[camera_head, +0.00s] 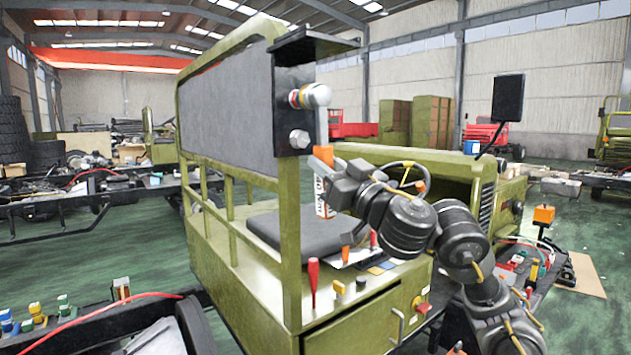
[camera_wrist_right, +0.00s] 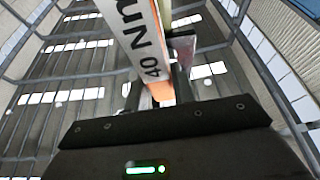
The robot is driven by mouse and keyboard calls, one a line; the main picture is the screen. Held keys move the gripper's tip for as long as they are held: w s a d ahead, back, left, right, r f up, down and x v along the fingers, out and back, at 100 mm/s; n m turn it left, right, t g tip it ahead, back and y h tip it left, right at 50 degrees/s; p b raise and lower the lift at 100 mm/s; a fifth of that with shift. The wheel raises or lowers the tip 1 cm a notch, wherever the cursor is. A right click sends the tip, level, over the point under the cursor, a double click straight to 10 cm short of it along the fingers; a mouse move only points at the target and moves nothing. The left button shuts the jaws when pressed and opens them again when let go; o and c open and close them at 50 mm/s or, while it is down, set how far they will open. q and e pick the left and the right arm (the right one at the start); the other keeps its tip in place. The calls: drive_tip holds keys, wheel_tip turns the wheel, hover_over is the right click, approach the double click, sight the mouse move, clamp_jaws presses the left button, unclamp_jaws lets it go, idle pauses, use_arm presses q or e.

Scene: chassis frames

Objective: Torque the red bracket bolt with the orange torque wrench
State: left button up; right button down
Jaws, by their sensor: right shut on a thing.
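The black bracket (camera_head: 285,88) is fixed at the upper corner of the green vehicle frame. The red bracket bolt (camera_head: 295,98) shows as a red band on its upper part, partly hidden by the wrench's round silver head. The torque wrench (camera_head: 321,196) hangs nearly upright below that head, with orange parts and a white "40 Nm" label. Its head is at the red bolt; I cannot tell how fully it is seated. My right gripper (camera_head: 327,172) is shut on the wrench handle. The wrench also shows in the right wrist view (camera_wrist_right: 143,45). My left gripper is out of view.
A plain silver bolt (camera_head: 299,139) sits lower on the bracket. A green post (camera_head: 290,240) stands beside the wrench. A cabinet top below carries a red-handled tool (camera_head: 314,275) and a black seat (camera_head: 300,232). A steering wheel (camera_head: 405,170) is behind my right arm.

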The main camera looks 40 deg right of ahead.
drive_tip(key=n+b, duration=0.1)
drive_tip(key=d+n+y+b, duration=0.1)
drive_tip(key=shift+w+d+n+y, duration=0.25)
drive_tip(key=shift+w+n+y, duration=0.05)
drive_tip(key=d+n, duration=0.1)
drive_tip(key=d+r+n+y, duration=0.1)
drive_tip(key=n, duration=0.1)
drive_tip(key=d+n+g+y, duration=0.1)
drive_tip(key=d+n, duration=0.1)
drive_tip(key=shift+w+r, duration=0.25)
drive_tip(key=shift+s+a+r, duration=0.1)
drive_tip(key=shift+s, duration=0.05)
idle(1.1)
drive_tip(key=shift+w+p, duration=0.7)
drive_tip(key=shift+w, duration=0.3)
idle(1.7)
